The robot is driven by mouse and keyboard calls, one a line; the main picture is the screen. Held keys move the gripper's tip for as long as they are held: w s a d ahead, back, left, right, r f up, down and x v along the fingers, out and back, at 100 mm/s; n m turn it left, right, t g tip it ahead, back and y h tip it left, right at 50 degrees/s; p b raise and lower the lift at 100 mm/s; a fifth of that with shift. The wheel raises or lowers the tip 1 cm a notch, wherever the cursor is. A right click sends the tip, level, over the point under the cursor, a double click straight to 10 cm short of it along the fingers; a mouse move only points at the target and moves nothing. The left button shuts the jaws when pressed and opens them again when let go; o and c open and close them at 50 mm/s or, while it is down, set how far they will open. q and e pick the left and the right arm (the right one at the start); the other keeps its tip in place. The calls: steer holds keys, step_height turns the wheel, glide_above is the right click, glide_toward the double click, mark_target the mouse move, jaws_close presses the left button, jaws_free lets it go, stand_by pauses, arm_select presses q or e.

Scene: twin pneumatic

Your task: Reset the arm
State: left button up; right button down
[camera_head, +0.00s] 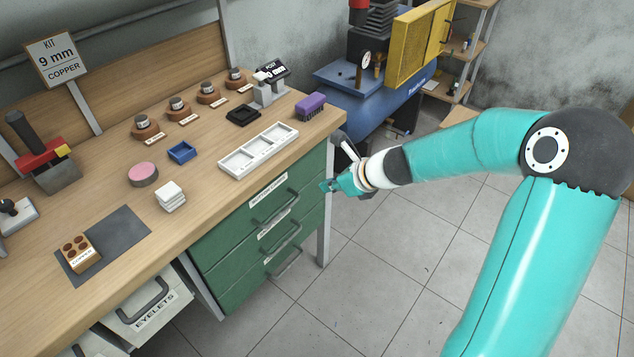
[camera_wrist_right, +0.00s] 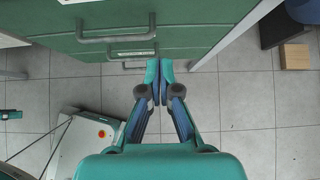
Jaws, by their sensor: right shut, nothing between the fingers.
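My right arm (camera_head: 440,150) comes in from the right in the head view, its teal links bent at the elbow. My right gripper (camera_head: 328,186) is in front of the green drawer cabinet (camera_head: 225,262), near its right end and below the bench top. In the right wrist view the right gripper (camera_wrist_right: 159,68) has its two fingertips together, shut and empty. The drawer handles (camera_wrist_right: 118,36) lie beyond the fingertips there. Whether the fingers touch the cabinet cannot be told. My left gripper is not in view.
The wooden bench (camera_head: 225,135) holds a white tray (camera_head: 258,150), a purple brush (camera_head: 311,105), a blue bin (camera_head: 181,152) and a copper-labelled block (camera_head: 78,253). An eyelets drawer (camera_head: 150,308) stands out at the lower left. A blue compressor (camera_head: 385,88) stands behind. The tiled floor (camera_head: 390,260) is clear.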

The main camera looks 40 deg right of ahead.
steer(key=shift+s+d+r, duration=0.15)
steer(key=shift+s+r, duration=0.35)
steer(key=s+a+f+n+g+y+p, duration=0.1)
steer(key=s+a+f+n+g+p, duration=0.1)
steer(key=a+f, duration=0.3)
steer(key=s+a+f+n+g+y+p, duration=0.1)
steer(key=a+f+g+y+p, duration=0.15)
steer(key=a, duration=0.45)
steer(key=s+a+f+n+g+h+p, duration=0.1)
steer(key=s+a+f+n, duration=0.4)
steer(key=n, duration=0.9)
steer(key=s+a+f+n+g+h+p, duration=0.1)
steer(key=s+a+f+n+g+p, duration=0.1)
steer(key=s+a+f+n, duration=0.4)
steer(key=s+n, duration=0.5)
steer(key=n, duration=0.2)
steer(key=shift+f+n+p, duration=0.3)
steer(key=shift+f+n, duration=0.1)
